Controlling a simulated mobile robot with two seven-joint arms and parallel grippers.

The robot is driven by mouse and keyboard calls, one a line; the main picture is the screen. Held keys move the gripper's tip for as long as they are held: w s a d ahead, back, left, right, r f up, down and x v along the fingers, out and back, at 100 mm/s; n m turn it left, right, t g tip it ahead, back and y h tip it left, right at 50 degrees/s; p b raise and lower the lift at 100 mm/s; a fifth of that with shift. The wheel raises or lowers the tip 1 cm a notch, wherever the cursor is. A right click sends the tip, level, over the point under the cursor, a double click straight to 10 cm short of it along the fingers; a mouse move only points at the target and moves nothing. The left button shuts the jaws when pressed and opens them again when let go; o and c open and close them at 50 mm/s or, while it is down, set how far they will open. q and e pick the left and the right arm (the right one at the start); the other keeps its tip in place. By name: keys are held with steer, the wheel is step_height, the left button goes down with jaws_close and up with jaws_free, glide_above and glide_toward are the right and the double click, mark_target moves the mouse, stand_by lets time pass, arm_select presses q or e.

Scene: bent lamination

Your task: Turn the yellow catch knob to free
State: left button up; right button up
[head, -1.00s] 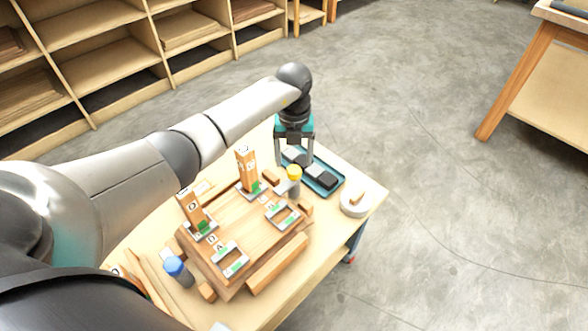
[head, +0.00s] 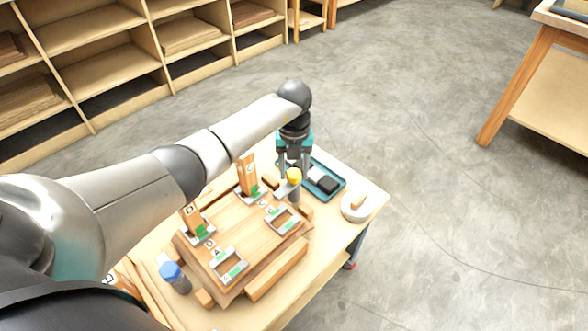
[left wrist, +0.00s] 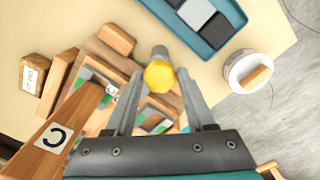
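The yellow catch knob (head: 294,176) sits on a grey post at the far right corner of a wooden fixture block (head: 240,235). It also shows in the left wrist view as a yellow faceted cap (left wrist: 159,75). My left gripper (head: 293,169) points down over it. In the left wrist view my open left gripper (left wrist: 160,80) has one finger on each side of the knob, with gaps visible; I cannot tell whether either finger touches. My right gripper is not in view.
A blue-capped knob (head: 170,271) stands at the near left of the fixture. Upright wooden pieces (head: 247,175) with letter labels rise from it. A teal tray (head: 339,178) with grey and black blocks and a round white dish (head: 346,213) lie close by.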

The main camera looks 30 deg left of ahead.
arm_select(q)
jaws_close()
